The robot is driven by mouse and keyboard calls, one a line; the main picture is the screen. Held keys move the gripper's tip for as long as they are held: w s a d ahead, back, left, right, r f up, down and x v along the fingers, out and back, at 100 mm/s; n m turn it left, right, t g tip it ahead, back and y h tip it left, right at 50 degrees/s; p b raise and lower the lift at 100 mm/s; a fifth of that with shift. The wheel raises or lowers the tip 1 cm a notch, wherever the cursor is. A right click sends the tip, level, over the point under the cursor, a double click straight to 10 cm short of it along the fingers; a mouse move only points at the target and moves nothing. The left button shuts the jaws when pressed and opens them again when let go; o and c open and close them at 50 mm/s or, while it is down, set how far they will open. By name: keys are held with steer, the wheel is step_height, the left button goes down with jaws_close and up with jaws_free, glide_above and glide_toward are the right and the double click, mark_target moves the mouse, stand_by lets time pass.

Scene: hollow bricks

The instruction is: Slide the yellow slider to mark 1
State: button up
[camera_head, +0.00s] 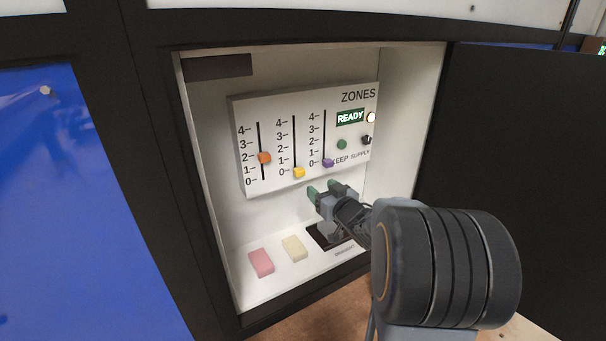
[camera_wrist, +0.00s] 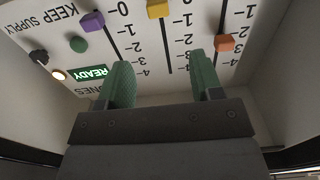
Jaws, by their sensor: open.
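The yellow slider (camera_head: 298,173) sits at the bottom of the middle slot on the white ZONES panel (camera_head: 352,112), by mark 0. It also shows near the top of the wrist view (camera_wrist: 157,9), where the panel appears upside down. My gripper (camera_head: 321,188) is open and empty, with green fingertips, below and to the right of the yellow slider in the head view. In the wrist view my gripper (camera_wrist: 160,60) has its fingers spread either side of the middle slot's line, and the yellow slider lies beyond the fingertips, apart from them.
An orange slider (camera_head: 264,158) stands around mark 2 on the left slot. A purple slider (camera_head: 328,163) stands near 0 on the right slot. A green READY display (camera_head: 350,117) and knobs are at the panel's right. Pink (camera_head: 261,262) and cream (camera_head: 294,247) blocks lie on the cabinet floor.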

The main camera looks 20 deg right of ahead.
mark_target(301, 171)
steer(key=w, duration=0.4)
steer(key=w+a, duration=0.1)
steer(key=w, duration=0.8)
steer(key=shift+w+a+b, duration=0.1)
steer(key=shift+a+b, duration=0.15)
steer(key=shift+b, duration=0.1)
jaws_close()
